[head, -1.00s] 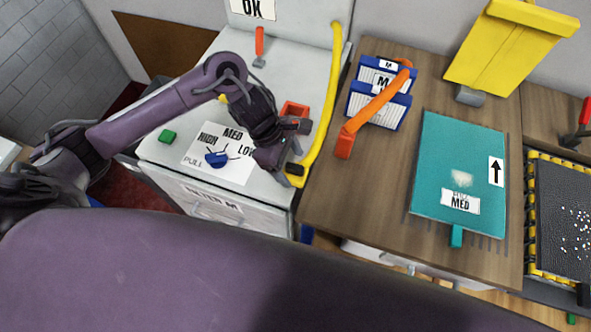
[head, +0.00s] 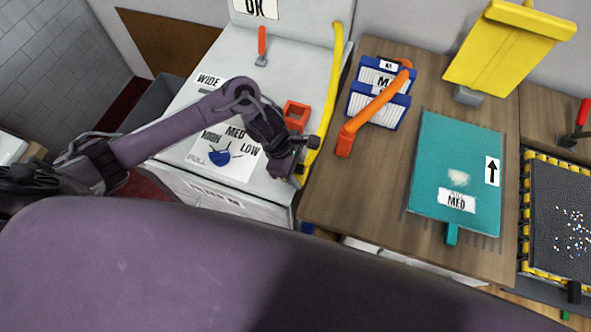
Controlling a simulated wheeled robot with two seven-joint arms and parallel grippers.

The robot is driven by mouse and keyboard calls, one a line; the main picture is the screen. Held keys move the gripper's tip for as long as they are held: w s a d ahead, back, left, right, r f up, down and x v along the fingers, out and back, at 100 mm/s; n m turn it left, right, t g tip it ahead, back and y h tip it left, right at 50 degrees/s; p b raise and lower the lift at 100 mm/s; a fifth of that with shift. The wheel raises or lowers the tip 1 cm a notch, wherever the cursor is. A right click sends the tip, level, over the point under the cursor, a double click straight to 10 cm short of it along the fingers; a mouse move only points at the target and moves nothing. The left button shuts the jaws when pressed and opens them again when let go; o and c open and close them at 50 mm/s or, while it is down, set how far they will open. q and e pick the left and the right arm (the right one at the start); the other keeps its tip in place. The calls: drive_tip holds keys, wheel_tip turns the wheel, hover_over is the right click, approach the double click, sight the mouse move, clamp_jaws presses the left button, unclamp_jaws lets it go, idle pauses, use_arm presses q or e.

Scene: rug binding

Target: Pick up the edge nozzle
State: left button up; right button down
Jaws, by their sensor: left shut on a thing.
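My left gripper (head: 300,160) is at the right front edge of the pale machine top, over the lower end of the yellow hose (head: 331,100). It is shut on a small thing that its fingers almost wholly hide. I take this for the edge nozzle, but its shape cannot be made out. The red-orange square holder (head: 296,116) stands just behind the gripper and is apart from it. My right gripper is not in view.
The pale machine top (head: 295,60) carries a blue knob (head: 220,157). On the wooden table (head: 335,200) to the right are an orange-handled tool (head: 375,105), blue-framed filters (head: 377,103) and a teal board (head: 455,160). A yellow panel (head: 505,50) rises behind.

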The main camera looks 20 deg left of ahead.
sight(298, 166)
use_arm(q)
drive_tip(key=shift+r, duration=0.15)
drive_tip(key=shift+c, duration=0.3)
drive_tip(key=shift+w+r, duration=0.1)
drive_tip(key=shift+r, duration=0.15)
wheel_tip(298, 166, up, 19)
drive_tip(key=shift+r, duration=0.15)
